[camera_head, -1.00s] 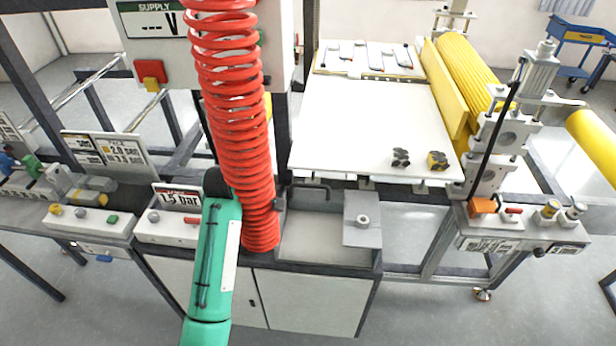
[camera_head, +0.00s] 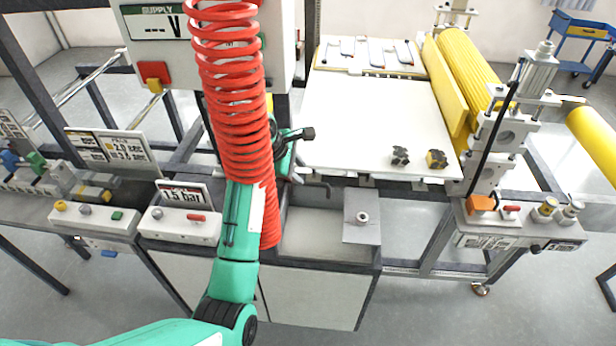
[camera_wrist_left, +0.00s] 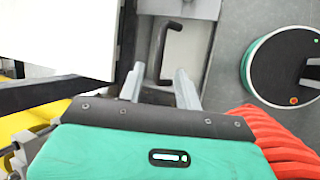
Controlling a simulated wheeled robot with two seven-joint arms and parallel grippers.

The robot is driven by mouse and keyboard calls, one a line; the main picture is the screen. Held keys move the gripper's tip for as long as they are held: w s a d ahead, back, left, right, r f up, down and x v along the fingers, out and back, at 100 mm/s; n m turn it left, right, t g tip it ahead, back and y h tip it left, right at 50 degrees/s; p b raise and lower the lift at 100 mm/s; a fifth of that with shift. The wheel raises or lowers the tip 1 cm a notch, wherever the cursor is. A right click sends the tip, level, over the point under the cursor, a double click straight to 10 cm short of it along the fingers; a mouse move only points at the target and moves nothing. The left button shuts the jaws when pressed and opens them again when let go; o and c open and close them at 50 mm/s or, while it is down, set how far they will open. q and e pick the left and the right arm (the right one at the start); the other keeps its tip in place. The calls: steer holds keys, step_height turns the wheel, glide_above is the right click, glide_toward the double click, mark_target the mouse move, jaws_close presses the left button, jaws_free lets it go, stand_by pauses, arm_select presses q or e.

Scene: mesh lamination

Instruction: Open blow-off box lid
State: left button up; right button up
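The blow-off box (camera_head: 320,235) is the pale grey box in the middle of the bench in the head view. A black bent handle (camera_head: 318,187) sits at its back edge; it also shows in the left wrist view (camera_wrist_left: 172,50). I cannot tell for sure how the lid lies. My left gripper (camera_head: 298,172) is just behind and left of the handle, partly hidden by the arm and red hose. My right gripper is not in view.
A red coiled hose (camera_head: 232,110) hangs beside my left arm. A grey plate with a knob (camera_head: 362,218) is at the box's right. Control boxes (camera_head: 180,225) stand left.

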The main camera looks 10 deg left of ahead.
mark_target(311, 184)
arm_select(q)
steer(key=p+x, duration=0.1)
steer(key=x, duration=0.4)
steer(key=shift+d+f+p, duration=0.1)
steer(key=shift+f+p, duration=0.1)
steer(key=shift+p, duration=0.1)
steer(key=shift+w+d+f, duration=0.15)
steer(key=shift+w+f, duration=0.1)
steer(key=shift+f, duration=0.25)
jaws_close()
steer(key=shift+r, duration=0.1)
